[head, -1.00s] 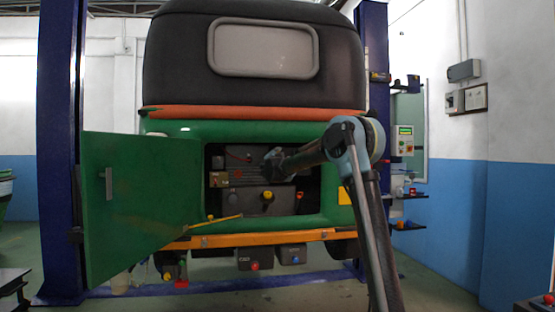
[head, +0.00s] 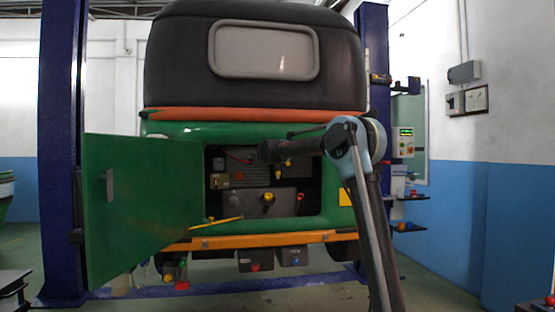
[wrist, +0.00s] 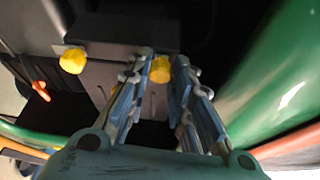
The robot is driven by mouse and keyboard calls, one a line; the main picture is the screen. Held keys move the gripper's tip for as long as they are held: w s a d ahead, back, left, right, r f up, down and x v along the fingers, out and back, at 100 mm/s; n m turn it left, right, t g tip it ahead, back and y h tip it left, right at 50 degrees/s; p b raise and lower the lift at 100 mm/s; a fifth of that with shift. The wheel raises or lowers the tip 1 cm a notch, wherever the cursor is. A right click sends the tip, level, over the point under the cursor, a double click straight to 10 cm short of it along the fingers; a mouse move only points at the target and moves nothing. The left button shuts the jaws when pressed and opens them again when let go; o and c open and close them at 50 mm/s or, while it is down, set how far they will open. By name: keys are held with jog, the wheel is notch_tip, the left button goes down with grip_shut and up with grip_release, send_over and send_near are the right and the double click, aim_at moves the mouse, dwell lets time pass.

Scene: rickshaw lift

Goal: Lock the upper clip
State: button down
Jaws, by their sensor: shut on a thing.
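In the wrist view my gripper (wrist: 162,70) has its two blue-grey fingers on either side of a yellow knob (wrist: 160,69), shut on it. This looks like the upper clip; its latch shape is hidden by the fingers. In the head view a small yellow piece (head: 288,161) shows just below my forearm, high in the open compartment. A second, larger yellow knob (head: 268,198) sits lower on a grey box (head: 285,203); a free yellow knob also shows left of the fingers in the wrist view (wrist: 73,60).
The green rickshaw's (head: 190,128) rear compartment is open, its green door (head: 140,215) swung out left. The green body panel (wrist: 285,85) lies close to my gripper's right. An orange bumper (head: 250,239) runs below.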

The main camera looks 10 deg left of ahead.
jog(key=shift+d+f+m, duration=0.1)
jog(key=shift+d+m, duration=0.05)
jog(key=shift+m, duration=0.35)
jog(key=c, duration=1.4)
grip_release()
jog(key=shift+w, duration=0.15)
jog(key=s, duration=0.4)
jog(key=s+a, duration=0.1)
jog(key=s, duration=0.3)
jog(key=s+r, duration=0.1)
jog(key=s, duration=0.3)
jog(key=shift+a, duration=0.2)
